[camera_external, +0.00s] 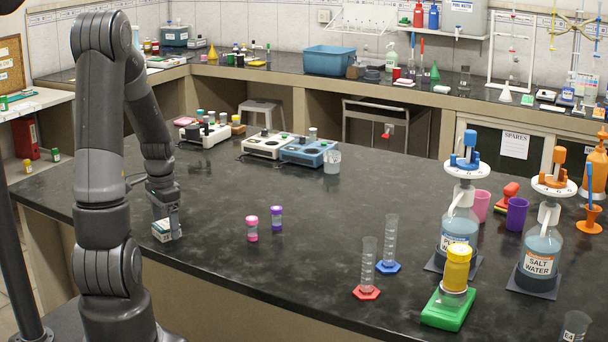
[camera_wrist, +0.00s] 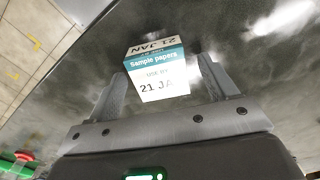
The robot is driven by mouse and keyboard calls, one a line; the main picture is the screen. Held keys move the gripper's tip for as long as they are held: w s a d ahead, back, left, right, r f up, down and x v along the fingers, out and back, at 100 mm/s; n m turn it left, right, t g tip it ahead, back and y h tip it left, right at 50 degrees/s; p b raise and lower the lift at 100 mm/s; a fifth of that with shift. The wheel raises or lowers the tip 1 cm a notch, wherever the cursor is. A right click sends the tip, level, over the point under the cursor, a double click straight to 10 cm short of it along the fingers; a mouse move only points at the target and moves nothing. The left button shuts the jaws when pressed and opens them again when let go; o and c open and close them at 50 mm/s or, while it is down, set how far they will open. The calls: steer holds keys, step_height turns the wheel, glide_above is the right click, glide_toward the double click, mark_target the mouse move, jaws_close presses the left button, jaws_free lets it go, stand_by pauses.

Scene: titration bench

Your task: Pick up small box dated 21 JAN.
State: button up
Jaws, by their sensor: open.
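My gripper (camera_wrist: 160,78) is open, with one finger on each side of the box. The gripper (camera_external: 168,222) reaches down over the box in the external view. Whether either finger touches it cannot be told.
Measuring cylinders (camera_external: 367,268) and salt water bottles (camera_external: 538,255) are farther right. The bench edge (camera_external: 60,212) lies close to the left. The bench between box and vials is clear.

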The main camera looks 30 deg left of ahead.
steer(key=shift+f, duration=0.45)
steer(key=c, duration=1.1)
